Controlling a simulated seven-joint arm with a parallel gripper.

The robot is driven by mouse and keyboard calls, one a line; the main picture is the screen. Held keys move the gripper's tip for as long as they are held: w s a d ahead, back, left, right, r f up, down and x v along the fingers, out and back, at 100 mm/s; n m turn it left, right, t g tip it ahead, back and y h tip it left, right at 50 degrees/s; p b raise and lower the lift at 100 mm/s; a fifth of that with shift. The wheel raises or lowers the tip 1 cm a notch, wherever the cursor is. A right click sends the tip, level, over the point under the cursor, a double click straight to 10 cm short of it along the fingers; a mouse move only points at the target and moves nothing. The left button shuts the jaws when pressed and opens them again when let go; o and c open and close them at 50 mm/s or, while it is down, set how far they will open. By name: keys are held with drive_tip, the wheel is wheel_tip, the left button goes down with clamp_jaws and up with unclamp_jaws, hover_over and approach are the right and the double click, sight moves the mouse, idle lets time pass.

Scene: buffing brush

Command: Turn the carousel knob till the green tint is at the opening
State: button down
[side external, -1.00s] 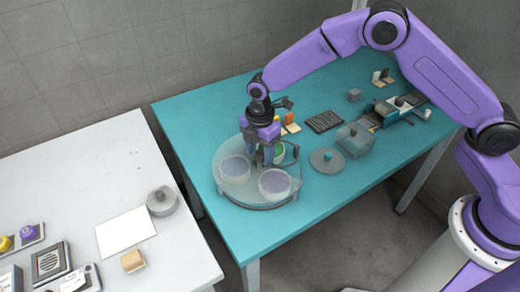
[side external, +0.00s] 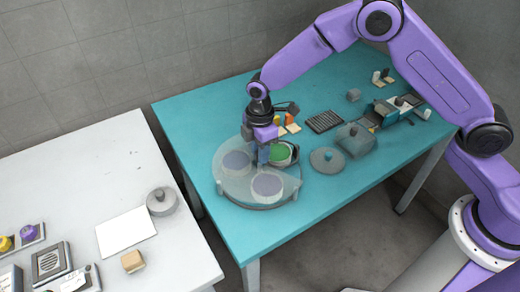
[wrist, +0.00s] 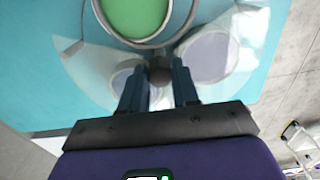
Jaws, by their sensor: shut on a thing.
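The carousel (side external: 228,192) is a round, clear-covered turntable on the teal table. Its green tint cup (side external: 279,153) is at the right back and shows at the top of the wrist view (wrist: 133,15), bright and clear of the cover's haze, apparently in the opening. Two lilac-grey cups, one at the left (side external: 237,162) and one at the front (side external: 268,185), lie under the hazy cover. My gripper (side external: 264,160) points down at the carousel's middle. It is shut on the dark round knob (wrist: 160,72), one finger on each side. The opening's exact edges are hard to make out.
A grey round lid (side external: 327,160) and a clear box (side external: 354,137) stand right of the carousel. A dark grid (side external: 323,121) and small coloured blocks (side external: 289,120) lie behind. A white table (side external: 95,190) is at the left, with a floor gap between tables.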

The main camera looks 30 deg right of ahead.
drive_tip(key=shift+m, duration=1.2)
drive_tip(key=c, duration=0.8)
unclamp_jaws()
wheel_tip(320, 180, up, 18)
drive_tip(key=shift+f, duration=0.25)
drive_tip(key=shift+s, duration=0.1)
